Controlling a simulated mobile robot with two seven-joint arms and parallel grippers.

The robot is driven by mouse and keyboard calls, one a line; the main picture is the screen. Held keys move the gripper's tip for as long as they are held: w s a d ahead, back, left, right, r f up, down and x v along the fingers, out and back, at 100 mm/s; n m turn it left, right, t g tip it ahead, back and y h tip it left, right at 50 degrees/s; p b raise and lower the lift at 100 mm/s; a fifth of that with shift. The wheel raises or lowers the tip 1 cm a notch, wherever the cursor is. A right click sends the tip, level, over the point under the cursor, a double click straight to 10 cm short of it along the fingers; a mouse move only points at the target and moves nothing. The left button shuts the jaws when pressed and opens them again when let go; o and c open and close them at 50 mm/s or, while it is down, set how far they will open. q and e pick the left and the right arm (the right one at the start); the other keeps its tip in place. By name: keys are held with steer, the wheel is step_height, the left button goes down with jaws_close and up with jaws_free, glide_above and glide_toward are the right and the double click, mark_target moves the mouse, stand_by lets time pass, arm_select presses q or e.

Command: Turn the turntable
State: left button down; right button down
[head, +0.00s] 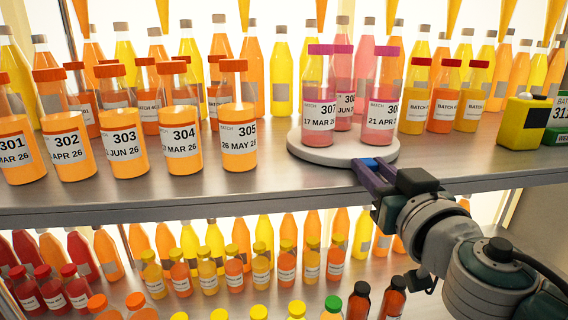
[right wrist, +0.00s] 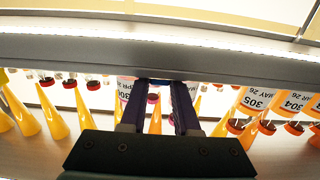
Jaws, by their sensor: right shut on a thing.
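The turntable (head: 318,155) is a round pale disc on the upper shelf, near the front edge. Three pink bottles stand on it; the front left one (head: 318,110) is labelled 307. A blue tab (head: 370,162) sticks out at its front right rim. My right gripper (head: 375,172) reaches in from the lower right, with its dark purple fingers shut on the blue tab. In the right wrist view, the fingers (right wrist: 158,95) flank the blue tab (right wrist: 160,82) at the shelf edge. The fingertips' contact is partly hidden. My left gripper is not in view.
Orange bottles 301 to 305 (head: 239,125) stand left of the turntable; more bottles (head: 443,100) stand to its right and behind. A yellow box (head: 525,122) is at the far right. The shelf front (head: 270,188) is clear. The lower shelf is full of bottles.

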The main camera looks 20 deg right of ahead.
mark_target(390, 156)
steer(key=shift+d, duration=0.1)
steer(key=shift+s+d+f+n+y+b, duration=0.1)
steer(key=shift+d+n+y+b, duration=0.5)
steer(key=shift+d+y+b, duration=0.25)
steer(key=shift+s+d+f+n+y+b, duration=0.1)
steer(key=shift+d+n+y+b, duration=0.45)
steer(key=shift+y, duration=0.4)
steer(key=shift+w+d+r+n+y+b, duration=0.15)
steer(key=shift+d+n+y+b, duration=0.75)
steer(key=shift+y, duration=0.45)
steer(key=shift+w+d+n+y+b, duration=0.1)
steer(key=shift+d+n+y+b, duration=0.85)
steer(key=shift+y, duration=0.4)
steer(key=shift+d, duration=0.15)
steer(key=c, duration=0.6)
jaws_free()
steer(key=shift+c, duration=0.2)
steer(key=v, duration=0.9)
steer(key=shift+s+d+r, duration=0.15)
steer(key=shift+s+d, duration=0.05)
steer(key=shift+s, duration=0.15)
